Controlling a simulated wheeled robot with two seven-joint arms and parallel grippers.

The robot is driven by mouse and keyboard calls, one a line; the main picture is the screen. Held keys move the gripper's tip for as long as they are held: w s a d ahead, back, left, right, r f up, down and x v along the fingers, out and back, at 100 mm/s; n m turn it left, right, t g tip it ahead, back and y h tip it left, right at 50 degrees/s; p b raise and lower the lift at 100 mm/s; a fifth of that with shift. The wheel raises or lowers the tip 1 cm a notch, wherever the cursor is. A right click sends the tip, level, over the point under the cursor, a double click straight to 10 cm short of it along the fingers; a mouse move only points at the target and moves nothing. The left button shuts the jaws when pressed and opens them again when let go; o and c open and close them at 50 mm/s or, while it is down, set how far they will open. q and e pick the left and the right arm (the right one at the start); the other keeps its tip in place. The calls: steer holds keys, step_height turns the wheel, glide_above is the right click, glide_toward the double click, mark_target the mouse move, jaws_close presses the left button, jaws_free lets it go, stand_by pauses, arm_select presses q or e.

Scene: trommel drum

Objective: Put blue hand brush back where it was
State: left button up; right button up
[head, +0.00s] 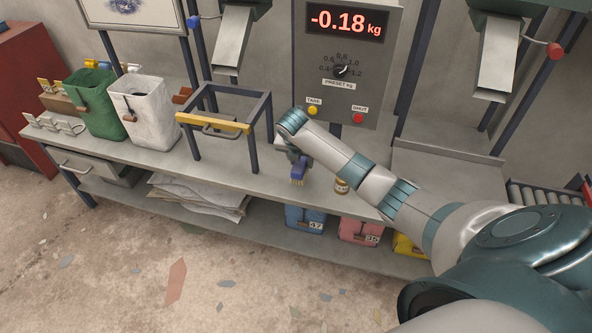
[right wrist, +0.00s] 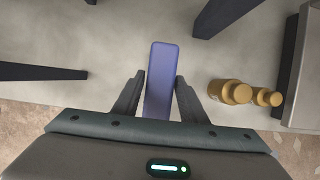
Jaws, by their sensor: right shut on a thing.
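The blue hand brush (head: 298,168) is in my right gripper (head: 297,158), upright with its tan bristles pointing down, over the front part of the grey bench. In the right wrist view the brush (right wrist: 160,80) shows as a long blue-violet block between the two dark fingers of the right gripper (right wrist: 160,98). The fingers are closed on its sides. Whether the bristles touch the bench top cannot be told. My left gripper is not in view.
A dark frame with a yellow bar (head: 213,123) stands left of the brush on the bench (head: 262,184). Small amber bottles (right wrist: 232,92) stand to the right. White (head: 143,108) and green (head: 95,103) bags stand at the left. A scale display (head: 346,22) reads -0.18 kg.

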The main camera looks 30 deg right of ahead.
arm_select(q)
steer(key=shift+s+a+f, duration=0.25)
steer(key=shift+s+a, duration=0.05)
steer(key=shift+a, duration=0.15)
arm_select(e)
steer(key=shift+w+a+f, duration=0.5)
steer(key=shift+a+f, duration=0.05)
steer(key=shift+a, duration=0.2)
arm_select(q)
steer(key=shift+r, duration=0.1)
arm_select(e)
steer(key=shift+f, duration=0.1)
steer(key=shift+f, duration=0.35)
step_height(320, 180, down, 2)
steer(key=shift+f, duration=0.55)
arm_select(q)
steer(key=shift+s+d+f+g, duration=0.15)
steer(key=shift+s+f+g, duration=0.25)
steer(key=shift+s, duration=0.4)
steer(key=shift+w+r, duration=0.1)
arm_select(e)
steer(key=shift+f, duration=0.1)
steer(key=o, duration=1)
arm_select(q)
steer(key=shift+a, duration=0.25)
